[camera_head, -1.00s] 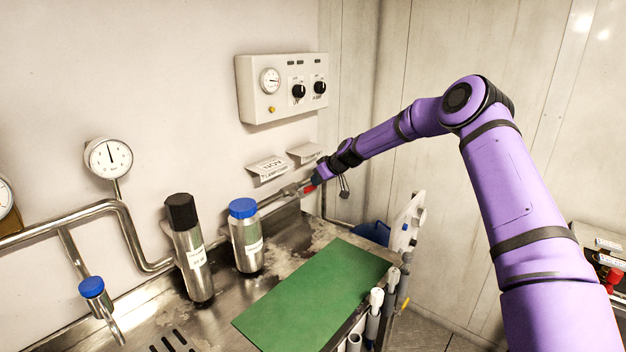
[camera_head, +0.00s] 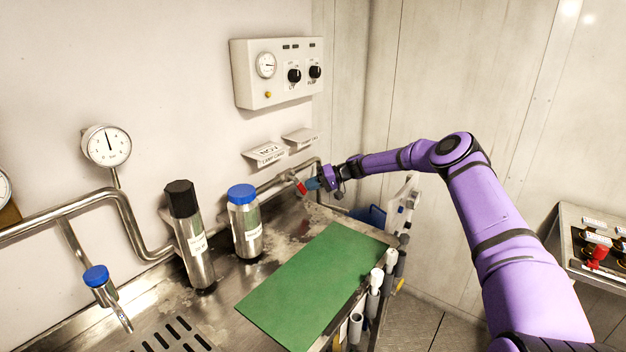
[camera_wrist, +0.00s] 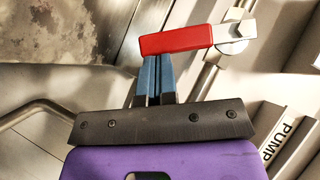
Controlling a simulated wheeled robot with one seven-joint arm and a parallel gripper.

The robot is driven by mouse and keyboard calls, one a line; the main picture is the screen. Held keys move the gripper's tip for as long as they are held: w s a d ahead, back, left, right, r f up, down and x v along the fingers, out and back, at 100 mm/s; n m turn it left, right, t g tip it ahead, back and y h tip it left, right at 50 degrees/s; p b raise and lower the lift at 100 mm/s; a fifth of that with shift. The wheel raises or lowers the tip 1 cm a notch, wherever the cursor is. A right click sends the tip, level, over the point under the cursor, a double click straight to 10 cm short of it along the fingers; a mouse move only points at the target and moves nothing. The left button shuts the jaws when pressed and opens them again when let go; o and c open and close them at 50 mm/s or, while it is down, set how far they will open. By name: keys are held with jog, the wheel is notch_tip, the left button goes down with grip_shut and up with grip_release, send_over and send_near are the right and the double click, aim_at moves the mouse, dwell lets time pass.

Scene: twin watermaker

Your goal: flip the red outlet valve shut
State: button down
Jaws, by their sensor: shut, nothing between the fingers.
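The red outlet valve handle (camera_wrist: 178,40) is a flat red lever in the wrist view, fixed to a metal valve body (camera_wrist: 236,32) on a steel pipe. In the head view the small red handle (camera_head: 301,187) shows near the right end of the wall pipe. My gripper (camera_wrist: 155,60) has its blue fingers shut and empty, with their tips right at the lower edge of the red lever. Whether they touch it I cannot tell. In the head view my gripper (camera_head: 311,184) is just right of the handle.
Two steel bottles, one black-capped (camera_head: 185,240) and one blue-capped (camera_head: 246,230), stand on the counter left of the valve. A green mat (camera_head: 312,285) lies in front. Card holders (camera_head: 264,155) and a control box (camera_head: 278,72) are on the wall above.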

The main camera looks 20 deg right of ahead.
aim_at(301, 188)
jog(key=shift+s+a+f+m+g+y, duration=0.2)
jog(key=shift+a+f+m+y, duration=0.1)
jog(key=shift+f+m+y, duration=0.15)
jog(key=shift+s+a+f+m+g+y, duration=0.1)
jog(key=shift+s+a+f+m+y, duration=0.2)
jog(key=shift+f+y, duration=0.25)
jog(key=shift+s+a+f+m+y, duration=0.15)
jog(key=shift+a+f+m+y, duration=0.05)
jog(key=shift+a+m+y, duration=0.2)
jog(key=shift+s+a+f, duration=0.5)
jog(key=shift+s+a, duration=0.05)
jog(key=shift+a, duration=0.2)
jog(key=shift+r, duration=0.45)
notch_tip(301, 188, up, 3)
jog(key=shift+r, duration=0.1)
jog(key=s+r, duration=0.1)
jog(key=s, duration=1.5)
